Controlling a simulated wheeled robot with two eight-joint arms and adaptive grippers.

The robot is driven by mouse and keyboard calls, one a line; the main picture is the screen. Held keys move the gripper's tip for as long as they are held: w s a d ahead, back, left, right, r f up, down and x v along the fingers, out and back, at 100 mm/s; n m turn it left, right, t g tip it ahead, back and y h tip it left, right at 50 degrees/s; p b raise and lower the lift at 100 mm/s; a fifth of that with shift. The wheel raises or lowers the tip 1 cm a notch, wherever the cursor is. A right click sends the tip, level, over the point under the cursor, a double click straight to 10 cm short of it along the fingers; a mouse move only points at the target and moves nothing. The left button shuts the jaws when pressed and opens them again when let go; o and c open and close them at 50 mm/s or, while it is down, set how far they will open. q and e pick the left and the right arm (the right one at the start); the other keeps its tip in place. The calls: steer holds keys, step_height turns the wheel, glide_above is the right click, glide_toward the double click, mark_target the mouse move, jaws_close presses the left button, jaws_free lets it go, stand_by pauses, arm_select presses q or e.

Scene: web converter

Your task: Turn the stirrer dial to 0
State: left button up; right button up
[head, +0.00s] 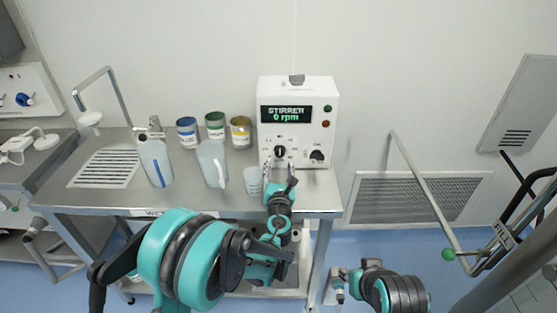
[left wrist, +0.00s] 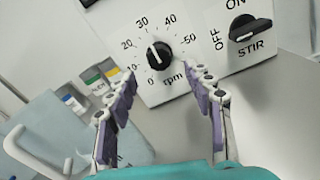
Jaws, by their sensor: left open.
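The white stirrer box (head: 320,95) stands on the metal bench, and its display reads "STIRRER 0 rpm". Its black round dial (head: 280,151) also shows in the left wrist view (left wrist: 159,54), inside a scale from 0 to 50 rpm. The exact direction of its pointer is hard to tell. My left gripper (head: 279,171) is open and empty, just in front of and below the dial. In the left wrist view its purple-padded fingers (left wrist: 167,80) are apart, with the dial beyond the gap between their tips. My right gripper (head: 339,284) is low, beside the bench; its jaws are unclear.
A black STIR switch (left wrist: 250,36) sits right of the dial. A small cup (head: 253,181) stands close left of my left gripper. Two jugs (head: 212,163) and several labelled cans (head: 240,132) stand farther left. A wall vent (head: 415,197) is at right.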

mark_target(279, 156)
arm_select(q)
steer(key=shift+w+b, duration=0.45)
steer(key=shift+w, duration=1.9)
steer(key=c, duration=1.2)
